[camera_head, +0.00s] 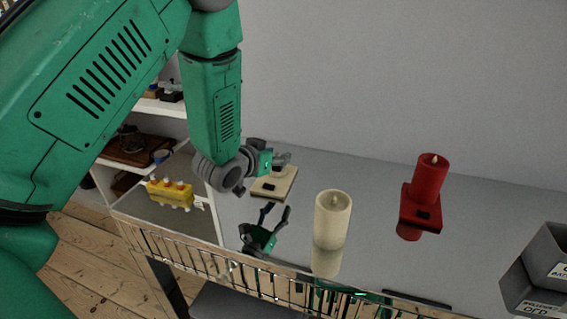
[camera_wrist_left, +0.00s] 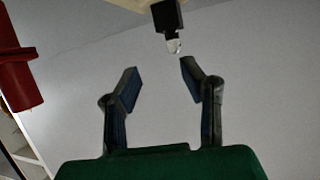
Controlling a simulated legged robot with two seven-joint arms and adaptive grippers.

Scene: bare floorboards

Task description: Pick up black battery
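A small black block, taken as the black battery (camera_head: 268,186), lies on a cream plate (camera_head: 283,187). In the left wrist view a black block (camera_wrist_left: 167,15) with a clear tip shows at the top, beyond the fingers, beside a cream surface. My left gripper (camera_head: 279,159) is just above and behind the cream plate in the head view. In the left wrist view its fingers (camera_wrist_left: 160,75) are spread with nothing between them. A dark two-fingered shape (camera_head: 262,230) below looks like its reflection in the glossy top. My right gripper is not in view.
A cream candle (camera_head: 333,215) stands right of the plate. A red candle (camera_head: 430,178) with a red plate (camera_head: 420,210) carrying a black piece is farther right. Grey labelled bins (camera_head: 540,275) are at the right edge. A wire rail (camera_head: 280,285) runs along the front.

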